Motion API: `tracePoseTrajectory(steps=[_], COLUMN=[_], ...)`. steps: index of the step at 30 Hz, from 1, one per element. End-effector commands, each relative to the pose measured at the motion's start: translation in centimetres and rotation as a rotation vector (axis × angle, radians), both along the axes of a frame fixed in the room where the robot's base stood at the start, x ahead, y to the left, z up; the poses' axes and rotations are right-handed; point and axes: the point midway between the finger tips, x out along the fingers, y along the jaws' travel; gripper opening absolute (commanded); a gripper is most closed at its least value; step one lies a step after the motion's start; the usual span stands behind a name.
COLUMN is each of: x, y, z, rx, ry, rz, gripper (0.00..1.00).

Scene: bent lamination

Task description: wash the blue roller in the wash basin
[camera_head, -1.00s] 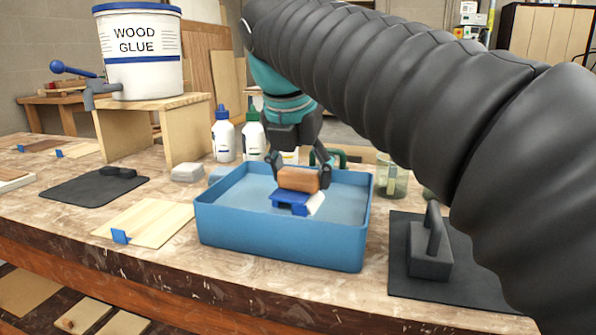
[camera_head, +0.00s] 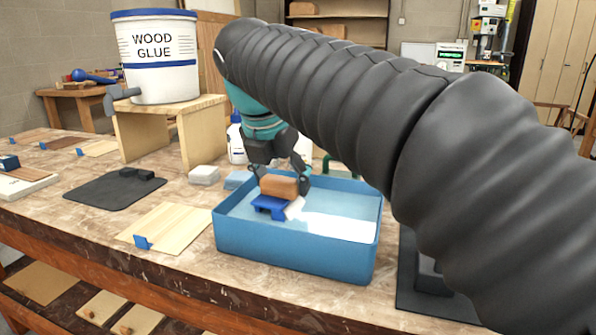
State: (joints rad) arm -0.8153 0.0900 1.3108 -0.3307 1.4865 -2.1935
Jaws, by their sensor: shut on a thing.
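The wash basin (camera_head: 290,255) is a blue rectangular tub of water on the workbench. My gripper (camera_head: 279,184) is over the left part of the basin. It is shut on the blue roller, by its brown wooden handle (camera_head: 280,186). The roller's blue frame (camera_head: 268,206) hangs below the handle, with a white part (camera_head: 294,208) showing at its right end. The roller is inside the basin's rim, low at the water. I cannot tell how deep it sits in the water.
A wood glue bucket (camera_head: 155,60) stands on a small wooden stand (camera_head: 200,130) at the back left. A dark mat (camera_head: 115,190) and a pale board (camera_head: 165,228) with a blue clip lie left of the basin. Another dark mat (camera_head: 410,285) lies at right, partly behind my arm.

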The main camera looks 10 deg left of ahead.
Motion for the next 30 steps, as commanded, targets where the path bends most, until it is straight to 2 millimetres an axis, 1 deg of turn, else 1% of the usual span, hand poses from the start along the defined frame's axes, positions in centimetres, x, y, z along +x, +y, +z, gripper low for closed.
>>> tracePoseTrajectory(steps=[4,13,30], x=[0.0,0.0,-0.3], y=[0.4,0.1,-4.2], z=[0.0,0.0,0.1], rx=[0.000,0.001,0.000], ry=[-0.001,-0.002,-0.002], rz=[0.001,0.000,-0.001], gripper=[0.24,0.24,0.24])
